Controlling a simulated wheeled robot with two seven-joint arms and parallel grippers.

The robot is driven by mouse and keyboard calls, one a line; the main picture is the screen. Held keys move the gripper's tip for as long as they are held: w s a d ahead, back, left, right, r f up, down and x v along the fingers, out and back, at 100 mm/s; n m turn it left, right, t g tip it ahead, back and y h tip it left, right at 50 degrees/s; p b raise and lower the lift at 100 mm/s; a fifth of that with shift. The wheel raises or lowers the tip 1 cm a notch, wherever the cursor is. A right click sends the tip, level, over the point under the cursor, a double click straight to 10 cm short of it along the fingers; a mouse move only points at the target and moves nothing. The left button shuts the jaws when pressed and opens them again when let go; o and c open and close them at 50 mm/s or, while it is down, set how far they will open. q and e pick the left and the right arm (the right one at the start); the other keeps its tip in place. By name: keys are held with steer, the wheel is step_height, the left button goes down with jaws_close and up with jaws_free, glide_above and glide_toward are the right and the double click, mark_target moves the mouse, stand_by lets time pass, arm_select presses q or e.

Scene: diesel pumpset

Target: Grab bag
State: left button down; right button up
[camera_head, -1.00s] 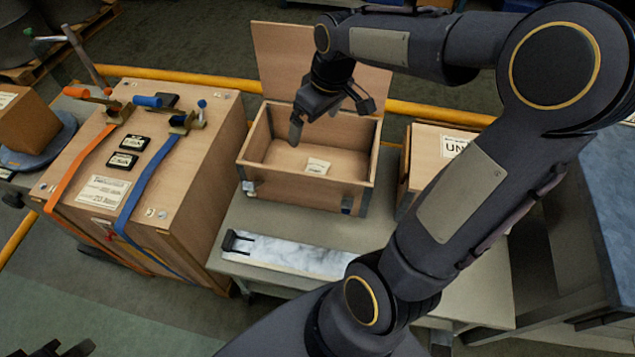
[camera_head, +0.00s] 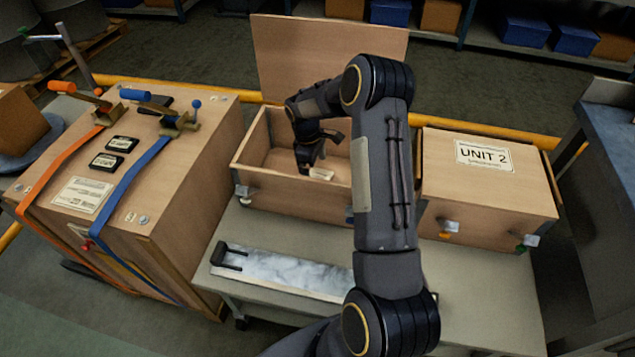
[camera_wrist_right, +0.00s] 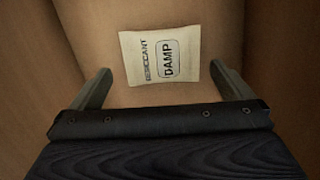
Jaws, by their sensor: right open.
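A small cream desiccant bag marked DAMP (camera_head: 321,174) lies flat on the floor of the open wooden box (camera_head: 283,198). In the right wrist view the bag (camera_wrist_right: 145,42) lies just ahead of and between the fingers of my right gripper (camera_wrist_right: 162,72). Those fingers are apart and nothing is held. In the head view my right gripper (camera_head: 305,168) reaches down into the box, close to the bag's left side. My forearm hides part of the box's right side. My left gripper is not in view.
The box walls stand close around my right gripper, with the raised lid (camera_head: 330,50) behind. A closed UNIT 2 box (camera_head: 485,195) stands to the right. A large strapped crate (camera_head: 165,215) stands left.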

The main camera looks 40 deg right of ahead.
mark_target(316, 176)
steer(key=f, duration=0.4)
steer(key=shift+s+d+b, duration=0.1)
steer(key=shift+s+b, duration=0.15)
steer(key=shift+b, duration=0.05)
steer(key=shift+c, duration=0.3)
steer(key=c, duration=0.8)
